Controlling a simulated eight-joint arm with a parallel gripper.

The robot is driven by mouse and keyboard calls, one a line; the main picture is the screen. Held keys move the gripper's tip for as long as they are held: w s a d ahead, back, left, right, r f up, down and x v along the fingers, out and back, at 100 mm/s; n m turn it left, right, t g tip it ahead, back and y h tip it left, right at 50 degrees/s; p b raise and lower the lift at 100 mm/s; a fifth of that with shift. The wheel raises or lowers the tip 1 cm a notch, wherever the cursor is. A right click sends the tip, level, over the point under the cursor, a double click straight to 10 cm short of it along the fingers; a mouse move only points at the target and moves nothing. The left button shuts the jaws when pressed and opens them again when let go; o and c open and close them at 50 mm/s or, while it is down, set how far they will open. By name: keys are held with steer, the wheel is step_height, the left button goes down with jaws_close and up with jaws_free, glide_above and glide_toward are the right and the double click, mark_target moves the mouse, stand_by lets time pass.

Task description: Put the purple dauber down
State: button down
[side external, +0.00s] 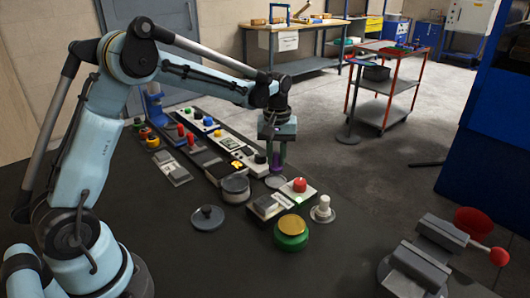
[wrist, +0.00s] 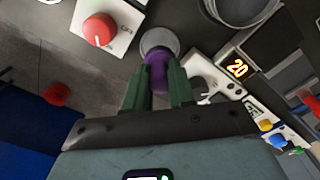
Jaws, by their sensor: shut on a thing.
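My gripper (side external: 276,150) points down over the dark work surface at the end of the pale blue arm. Its green fingers are shut on the purple dauber (side external: 275,181). In the wrist view the dauber (wrist: 158,72) sits between the two fingers of my gripper (wrist: 157,85). A small round grey disc (wrist: 159,41) lies just beyond the dauber's end in that view, and the disc (side external: 276,182) also shows at the dauber's foot in the side view. I cannot tell whether the dauber touches it.
A box with a red knob (side external: 299,186) stands just right of the dauber. A panel with a lit display (side external: 229,143) is on the left. A grey round tin (side external: 236,187), a green pot with a gold lid (side external: 291,232) and a vise (side external: 430,255) stand nearer.

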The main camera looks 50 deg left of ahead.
mark_target(276, 164)
steer(key=shift+f, duration=1.8)
steer(key=shift+f, duration=0.15)
steer(key=c, duration=1)
jaws_free()
steer(key=shift+o, duration=0.2)
step_height(276, 164, up, 12)
steer(key=shift+s+r, duration=0.1)
steer(key=shift+r, duration=0.1)
steer(key=s+d+m+t, duration=0.3)
steer(key=s+m, duration=0.1)
steer(key=s, duration=0.5)
steer(key=s+d+m+t, duration=0.3)
steer(key=s+m+t, duration=0.1)
steer(key=s, duration=0.5)
steer(key=shift+d+f+m, duration=0.25)
steer(key=shift+f+m, duration=0.15)
steer(key=shift+m, duration=0.1)
